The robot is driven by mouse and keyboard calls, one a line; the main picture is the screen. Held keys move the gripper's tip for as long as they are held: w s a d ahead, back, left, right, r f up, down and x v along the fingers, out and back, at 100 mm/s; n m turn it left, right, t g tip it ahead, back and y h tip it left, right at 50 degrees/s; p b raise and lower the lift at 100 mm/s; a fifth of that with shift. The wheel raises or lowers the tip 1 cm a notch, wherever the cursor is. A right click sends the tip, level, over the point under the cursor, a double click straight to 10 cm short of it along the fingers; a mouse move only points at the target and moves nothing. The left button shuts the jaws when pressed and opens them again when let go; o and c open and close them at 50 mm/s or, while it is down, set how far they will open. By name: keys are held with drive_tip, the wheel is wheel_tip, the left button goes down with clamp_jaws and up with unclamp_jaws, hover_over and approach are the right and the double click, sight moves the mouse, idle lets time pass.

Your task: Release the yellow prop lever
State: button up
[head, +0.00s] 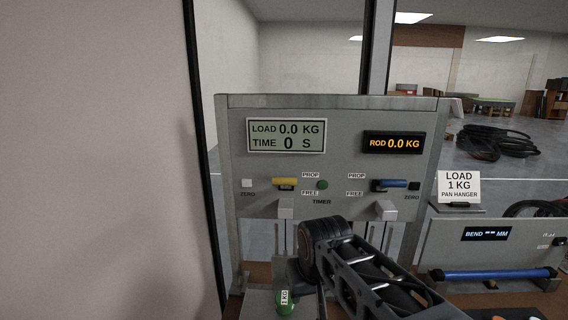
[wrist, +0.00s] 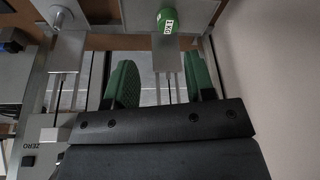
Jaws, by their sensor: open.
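The yellow prop lever (head: 286,182) sticks out of the grey panel in the head view, lying level beside the upper PROP label, with FREE below it. The load display (head: 286,136) above it reads 0.0 KG and TIME 0 S. My gripper (wrist: 162,82) shows in the wrist view with two green-padded fingers spread apart and nothing between them. In the head view my arm stands below and right of the yellow lever, apart from it, and the fingers cannot be made out. The yellow lever cannot be made out in the wrist view.
A blue lever (head: 389,184) sits on the panel's right, under the ROD display (head: 394,143). A green round button (head: 322,185) lies between the levers. A green 1 KG weight (head: 285,303) stands below, also in the wrist view (wrist: 167,20). A wall (head: 100,160) bounds the left.

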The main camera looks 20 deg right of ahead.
drive_tip(key=w+r+m+p, duration=0.1)
drive_tip(key=w+r+p, duration=0.2)
drive_tip(key=r, duration=0.7)
drive_tip(key=w+r+m+p, duration=0.1)
drive_tip(key=w+r+p, duration=0.3)
drive_tip(key=w+r, duration=0.4)
drive_tip(key=w+r+m+h+p, duration=0.1)
drive_tip(key=w+r+p, duration=0.3)
drive_tip(key=r, duration=0.9)
drive_tip(key=shift+w+a+r+g, duration=0.1)
drive_tip(key=shift+w+r+g, duration=0.05)
drive_tip(key=shift+w, duration=0.4)
drive_tip(key=shift+w+a+r+g, duration=0.1)
drive_tip(key=shift+w+r+g, duration=0.05)
drive_tip(key=shift+w, duration=0.35)
clamp_jaws()
drive_tip(key=shift+w+r, duration=0.25)
drive_tip(key=shift+r, duration=0.3)
